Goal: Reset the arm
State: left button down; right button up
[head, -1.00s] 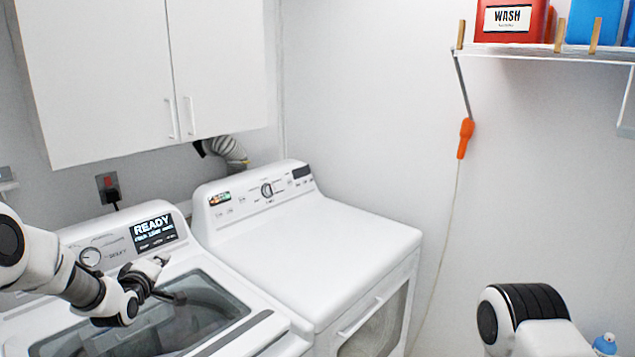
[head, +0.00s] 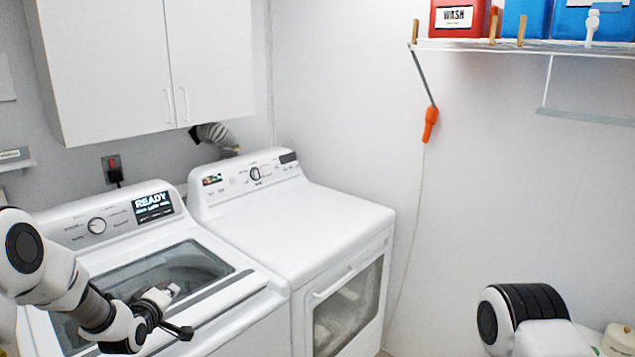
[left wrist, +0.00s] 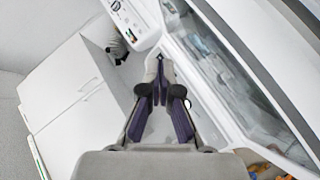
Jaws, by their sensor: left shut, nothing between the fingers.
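My left gripper (head: 180,312) is over the front part of the top-loading washer (head: 258,298) in the head view. In the left wrist view my left gripper (left wrist: 160,72) has its fingertips together with nothing between them. The washer's glass lid (head: 205,262) is closed, and its panel display (head: 153,207) reads READY. My right arm shows only as a white and black link at the lower right of the head view. Its gripper is out of the picture.
A white dryer (head: 340,215) stands right of the washer. A white wall cabinet (head: 115,70) hangs above. A wire shelf (head: 560,46) holds a red WASH container (head: 455,18) and blue containers. An orange-handled item (head: 430,125) hangs below it. The wall between is clear.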

pick_arm(q)
jog(key=s+d+f+m+g+b, duration=0.2)
jog(key=s+d+f+m+g, duration=0.15)
jog(key=s+f, duration=0.75)
jog(key=s+d+f+m+g+b, duration=0.2)
jog(key=s+d+f+g+b, duration=0.15)
jog(key=s+f, duration=0.75)
jog(key=s+d+f+m+g+b, duration=0.1)
jog(key=s+f, duration=0.5)
jog(key=s, duration=0.7)
jog(key=s+d+f+m+g+b, duration=0.2)
jog(key=s+f+m+g, duration=0.2)
jog(key=s, duration=0.9)
notch_tip(320, 180, down, 2)
jog(key=shift+s+f+m+g, duration=0.1)
jog(key=shift+s+m+g, duration=0.3)
jog(key=shift+g, duration=0.8)
jog(key=shift+d, duration=0.1)
